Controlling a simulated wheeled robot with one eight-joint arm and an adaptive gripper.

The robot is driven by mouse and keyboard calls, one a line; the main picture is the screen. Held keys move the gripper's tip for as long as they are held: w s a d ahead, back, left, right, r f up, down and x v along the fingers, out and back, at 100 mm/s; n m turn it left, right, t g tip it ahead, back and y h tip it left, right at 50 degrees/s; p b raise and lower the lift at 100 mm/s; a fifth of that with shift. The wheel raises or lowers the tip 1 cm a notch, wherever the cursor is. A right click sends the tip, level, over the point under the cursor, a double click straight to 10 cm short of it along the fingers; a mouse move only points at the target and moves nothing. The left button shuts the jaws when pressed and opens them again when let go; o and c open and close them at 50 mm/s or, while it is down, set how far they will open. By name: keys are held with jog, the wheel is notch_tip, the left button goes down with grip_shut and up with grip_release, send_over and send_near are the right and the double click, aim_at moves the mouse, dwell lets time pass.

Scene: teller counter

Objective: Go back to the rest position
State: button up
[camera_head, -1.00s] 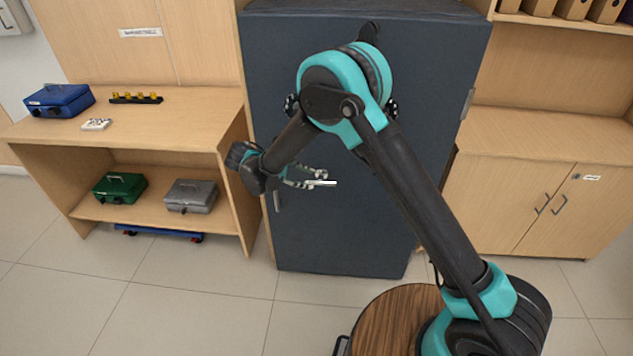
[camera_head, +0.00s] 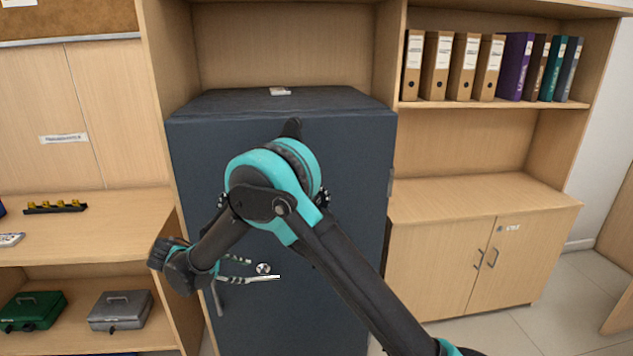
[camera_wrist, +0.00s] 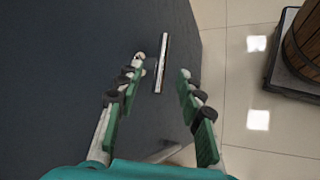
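My gripper (camera_head: 252,270) is at the end of my bent arm, in front of the dark blue-grey cabinet (camera_head: 345,150). Its fingertips point right in the head view. In the wrist view my gripper (camera_wrist: 160,75) has its two green-padded fingers spread apart, with nothing clasped between the pads. A thin pale bar (camera_wrist: 162,62) shows beyond the fingertips against the dark front; it also shows in the head view (camera_head: 262,278). I cannot tell whether it touches a finger. My elbow is raised above the gripper.
On the left, a shelf unit holds a green cash box (camera_head: 32,312) and a grey cash box (camera_head: 120,312). A black strip with yellow pieces (camera_head: 55,207) lies above. A wooden cupboard (camera_head: 440,270) stands right, under several binders (camera_head: 470,65). Pale tiled floor (camera_wrist: 240,35) lies beside the cabinet.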

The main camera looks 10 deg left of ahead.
jog(key=w+d+r+m+g+y, duration=0.1)
jog(key=d+r+m, duration=0.15)
jog(key=d, duration=0.85)
jog(key=w+d+r+m+g+y, duration=0.1)
jog(key=w+d+r+m+g, duration=0.15)
jog(key=d, duration=0.75)
jog(key=w+d+r+m+y, duration=0.1)
jog(key=d+m, duration=0.2)
jog(key=d, duration=0.8)
jog(key=s+d+f+m+y, duration=0.1)
jog(key=s+d+m+y, duration=0.1)
jog(key=s+d+m, duration=0.3)
jog(key=s+d+f+m+y, duration=0.1)
jog(key=s+d+m, duration=0.3)
jog(key=s+d, duration=0.8)
jog(key=shift+s+d+f+m+t+y, duration=0.35)
jog(key=shift+d+m+y, duration=0.05)
jog(key=shift+y, duration=0.3)
